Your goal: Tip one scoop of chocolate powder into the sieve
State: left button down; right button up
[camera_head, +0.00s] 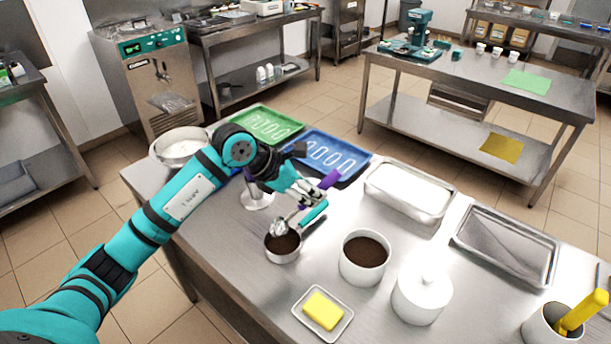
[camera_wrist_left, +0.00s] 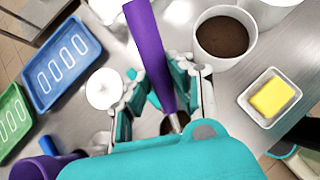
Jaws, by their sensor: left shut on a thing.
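My left gripper (camera_head: 302,194) is shut on a scoop with a purple handle (camera_head: 329,179). The handle also crosses the left wrist view (camera_wrist_left: 150,50) between the fingers. The scoop's shiny metal end (camera_head: 280,227) points down, just over the rim of a small round metal vessel with a teal handle (camera_head: 313,214), which looks like the sieve (camera_head: 284,257). Brown powder shows inside it. How much powder the scoop holds cannot be seen. A white pot (camera_head: 362,272) of chocolate powder (camera_head: 365,252) stands to the right; it also shows in the left wrist view (camera_wrist_left: 226,62).
A dish with yellow butter (camera_head: 323,310) lies in front, and a lidded white jar (camera_head: 421,297) stands to its right. Metal trays (camera_head: 508,246) lie farther right. Green (camera_head: 265,125) and blue (camera_head: 331,154) trays, a bowl (camera_head: 181,147) and a white-topped stand (camera_head: 258,199) are behind.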

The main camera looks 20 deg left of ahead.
pick_arm(q)
jog(key=g+y+p, duration=0.1)
jog(key=p, duration=0.1)
jog(key=w+d+f+p, duration=0.1)
jog(key=p, duration=0.1)
jog(key=shift+w+d+g+y, duration=0.15)
jog(key=shift+d+g+y, duration=0.15)
jog(key=shift+g+y, duration=0.1)
jog(key=f+g+y, duration=0.1)
jog(key=w+d+f+g+y, duration=0.1)
jog(key=g+y, duration=0.1)
jog(key=shift+w+d+f, duration=0.1)
jog(key=shift+d, duration=0.05)
jog(key=shift+w+d, duration=0.1)
dwell(0.3)
